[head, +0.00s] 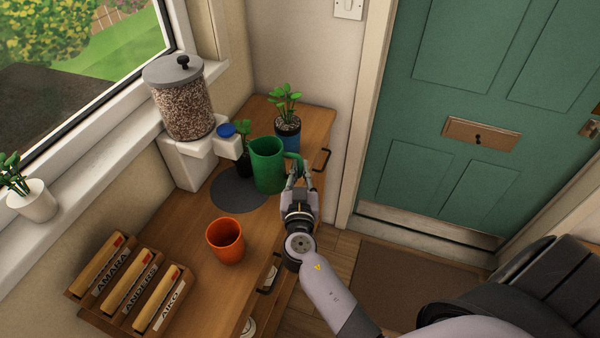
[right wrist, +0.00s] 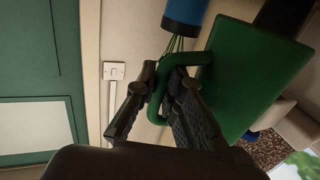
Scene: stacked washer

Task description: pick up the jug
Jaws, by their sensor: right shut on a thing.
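The jug (head: 268,166) is green with a handle on its right side, and stands upright or nearly so at the back of the wooden cabinet. I cannot tell if its base touches the grey round mat (head: 238,190). My right gripper (head: 298,178) is at the handle, with its fingers shut around it. In the right wrist view the green handle (right wrist: 157,95) passes between the two dark fingers of the gripper (right wrist: 165,88), and the jug's body (right wrist: 245,80) is to the right. My left gripper is not in view.
An orange cup (head: 225,241) stands on the cabinet (head: 190,243) in front of the mat. A plant in a blue pot (head: 287,135) is behind the jug. A dispenser (head: 182,105) and a small dark-potted plant (head: 244,152) are to its left. Named wooden holders (head: 130,285) are front left.

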